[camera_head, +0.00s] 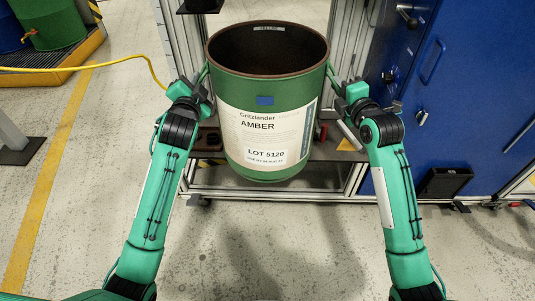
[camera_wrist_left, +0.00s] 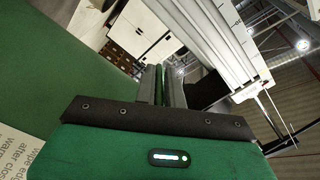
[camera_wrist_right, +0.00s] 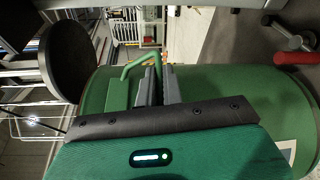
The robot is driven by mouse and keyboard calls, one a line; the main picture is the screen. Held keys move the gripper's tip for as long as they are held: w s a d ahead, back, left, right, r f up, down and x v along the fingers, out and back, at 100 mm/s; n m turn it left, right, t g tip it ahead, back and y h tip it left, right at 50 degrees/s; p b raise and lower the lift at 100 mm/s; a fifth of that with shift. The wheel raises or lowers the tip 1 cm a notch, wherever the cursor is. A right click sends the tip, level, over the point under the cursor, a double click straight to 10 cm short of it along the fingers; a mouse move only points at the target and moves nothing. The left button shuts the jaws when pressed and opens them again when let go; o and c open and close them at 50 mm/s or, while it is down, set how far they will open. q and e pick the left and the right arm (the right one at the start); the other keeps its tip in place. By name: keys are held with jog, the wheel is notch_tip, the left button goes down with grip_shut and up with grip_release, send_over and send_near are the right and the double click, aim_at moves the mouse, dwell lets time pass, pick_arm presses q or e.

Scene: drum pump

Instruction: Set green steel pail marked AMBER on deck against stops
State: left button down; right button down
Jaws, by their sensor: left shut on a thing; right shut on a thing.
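The green steel pail (camera_head: 262,85), with an open top and a white label reading AMBER, LOT 5120, hangs upright between my grippers. My left gripper (camera_head: 204,76) is shut on the left handle of the pail. My right gripper (camera_head: 334,78) is shut on the right handle; that green handle (camera_wrist_right: 138,64) also shows in the right wrist view. The deck (camera_head: 322,153) is a dark surface on a grey frame, partly hidden behind the pail. The pail's bottom overlaps the deck's front edge in the head view; I cannot tell its height above it. The stops are not clearly visible.
Frame posts stand behind the pail on both sides. A blue cabinet (camera_head: 475,90) stands at the right. A yellow hose (camera_head: 85,67) runs at the left, near drums on a yellow-edged pallet. The floor in front is clear.

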pick_arm(q)
jog(key=shift+d+f+b, duration=0.3)
jog(key=shift+f+b, duration=0.05)
jog(key=shift+b, duration=0.25)
pick_arm(e)
jog(key=shift+s+a+f, duration=0.1)
jog(key=shift+a+f, duration=0.2)
jog(key=shift+f, duration=0.05)
pick_arm(q)
jog(key=c, duration=1.6)
grip_release()
jog(key=shift+s+f, duration=0.1)
pick_arm(e)
jog(key=c, duration=1.7)
grip_release()
jog(key=shift+f, duration=0.1)
pick_arm(q)
jog(key=shift+o, duration=0.6)
jog(key=shift+s, duration=0.1)
pick_arm(e)
jog(key=shift+o, duration=0.8)
jog(key=shift+s+d, duration=0.1)
pick_arm(q)
jog(key=shift+a, duration=0.15)
pick_arm(e)
jog(key=shift+d, duration=0.1)
